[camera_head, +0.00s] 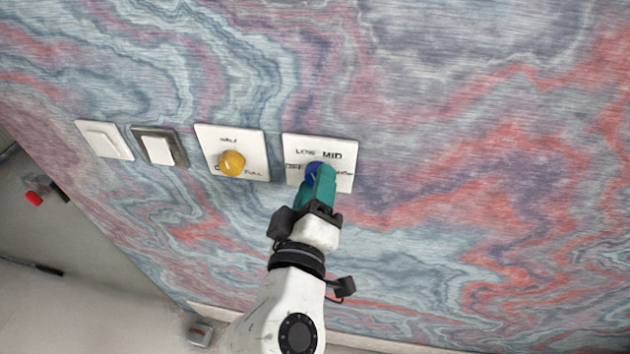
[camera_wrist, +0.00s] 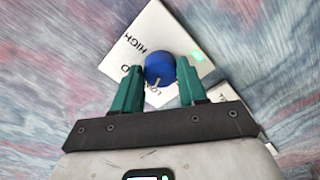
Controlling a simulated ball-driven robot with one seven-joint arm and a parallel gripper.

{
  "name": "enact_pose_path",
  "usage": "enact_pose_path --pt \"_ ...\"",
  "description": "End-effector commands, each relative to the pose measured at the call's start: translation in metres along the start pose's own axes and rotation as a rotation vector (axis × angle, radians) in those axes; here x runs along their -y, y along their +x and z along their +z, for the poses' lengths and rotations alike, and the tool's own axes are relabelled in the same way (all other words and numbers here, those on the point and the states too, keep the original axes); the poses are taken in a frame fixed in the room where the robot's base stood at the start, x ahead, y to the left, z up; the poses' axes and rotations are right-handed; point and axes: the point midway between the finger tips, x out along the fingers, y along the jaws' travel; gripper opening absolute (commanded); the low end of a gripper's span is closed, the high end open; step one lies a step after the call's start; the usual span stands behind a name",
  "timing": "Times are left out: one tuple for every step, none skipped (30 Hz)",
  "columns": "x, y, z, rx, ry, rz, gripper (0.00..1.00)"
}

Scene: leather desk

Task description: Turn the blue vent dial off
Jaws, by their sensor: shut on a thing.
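The blue vent dial (camera_head: 312,172) sits on a white wall plate marked with words, of which MID is the clearest. It also shows in the wrist view (camera_wrist: 160,68), with a pale pointer line towards the bottom of the picture. Which word the pointer meets I cannot tell, as my fingers cover part of the plate. My gripper (camera_head: 320,178) has teal fingers at the dial. In the wrist view my gripper (camera_wrist: 160,76) has one finger on each side of the dial, shut on it.
To the left on the same marbled wall are a yellow dial (camera_head: 231,163) on a white plate, a grey-framed switch (camera_head: 158,147) and a white switch (camera_head: 103,140). The wall (camera_head: 480,150) right of the dial plate is clear.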

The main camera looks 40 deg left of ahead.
Motion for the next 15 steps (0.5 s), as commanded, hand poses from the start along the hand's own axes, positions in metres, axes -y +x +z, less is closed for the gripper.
enact_pose_path --pt "-0.0004 -0.0003 -0.0003 0.003 -0.044 -0.004 0.11" --pt "-0.0005 -0.0003 -0.0005 0.002 -0.072 -0.004 0.11" --pt "-0.0004 -0.0003 -0.0006 0.002 -0.110 -0.004 0.11" --pt "-0.0005 -0.0003 -0.0006 0.002 -0.139 -0.004 0.11" --pt "-0.0005 -0.0003 -0.0006 0.002 -0.167 -0.004 0.11" --pt "-0.0007 -0.0002 -0.0005 0.003 -0.205 -0.004 0.11" --pt "-0.0008 -0.0002 -0.0005 0.003 -0.234 -0.004 0.11" --pt "-0.0009 -0.0002 -0.0006 0.002 -0.263 -0.004 0.11" --pt "-0.0010 -0.0002 -0.0008 0.002 -0.301 -0.004 0.11" --pt "-0.0011 -0.0002 -0.0009 0.001 -0.329 -0.004 0.11" --pt "-0.0011 -0.0003 -0.0010 0.001 -0.357 -0.004 0.11" --pt "-0.0012 -0.0003 -0.0010 0.001 -0.395 -0.004 0.11" --pt "-0.0012 -0.0003 -0.0009 0.002 -0.424 -0.004 0.11" --pt "-0.0011 -0.0003 -0.0007 0.002 -0.453 -0.005 0.11" --pt "-0.0011 -0.0003 -0.0006 0.002 -0.490 -0.005 0.11"
